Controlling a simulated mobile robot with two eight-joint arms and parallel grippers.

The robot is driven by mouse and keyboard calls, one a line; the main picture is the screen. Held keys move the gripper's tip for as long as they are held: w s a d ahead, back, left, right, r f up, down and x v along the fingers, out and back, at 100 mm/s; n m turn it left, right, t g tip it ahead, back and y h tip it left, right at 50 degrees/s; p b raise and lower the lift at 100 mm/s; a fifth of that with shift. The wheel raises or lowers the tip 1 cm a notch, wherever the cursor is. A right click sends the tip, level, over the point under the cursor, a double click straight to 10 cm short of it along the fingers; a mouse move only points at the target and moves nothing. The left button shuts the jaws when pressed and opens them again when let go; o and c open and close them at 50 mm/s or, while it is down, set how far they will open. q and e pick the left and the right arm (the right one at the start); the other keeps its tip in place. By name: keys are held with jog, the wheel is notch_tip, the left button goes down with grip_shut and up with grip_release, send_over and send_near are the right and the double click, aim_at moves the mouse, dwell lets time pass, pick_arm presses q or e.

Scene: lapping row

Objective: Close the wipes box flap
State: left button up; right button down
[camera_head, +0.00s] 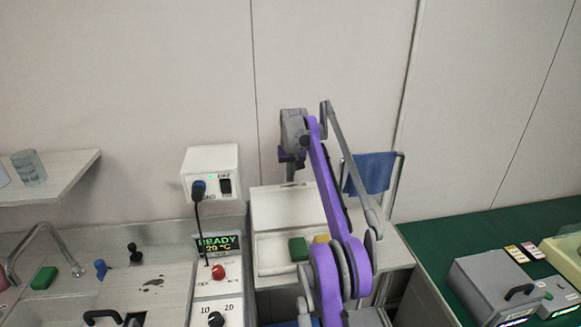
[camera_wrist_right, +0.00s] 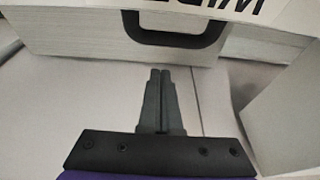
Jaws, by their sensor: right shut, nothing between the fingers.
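The wipes box (camera_head: 259,270) is a pale box on the bench, in the middle of the head view. Its pale flap (camera_head: 283,208) stands raised at the back of the box. In the right wrist view a pale panel with a black handle (camera_wrist_right: 180,38) and part of dark lettering lies just beyond my fingertips. My right gripper (camera_head: 290,180) is behind and above the flap, pointing down. In the right wrist view my gripper's fingers (camera_wrist_right: 160,75) are together and empty, and I cannot tell if they touch the panel. My left gripper is not in view.
A green block (camera_head: 298,249) and a yellow block (camera_head: 321,239) show at the box, partly behind my arm. A control box (camera_head: 211,162) stands to the left. A blue cloth (camera_head: 371,173) hangs on a rail to the right. The wall is close behind.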

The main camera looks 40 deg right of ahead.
aim_at(293, 204)
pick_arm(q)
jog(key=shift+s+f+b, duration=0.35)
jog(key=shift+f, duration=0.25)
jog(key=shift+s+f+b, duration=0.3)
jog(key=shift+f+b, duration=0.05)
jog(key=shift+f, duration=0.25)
pick_arm(e)
jog(key=s+a, duration=0.1)
jog(key=s, duration=0.2)
jog(key=shift+a+r, duration=0.1)
jog(key=shift+a, duration=0.25)
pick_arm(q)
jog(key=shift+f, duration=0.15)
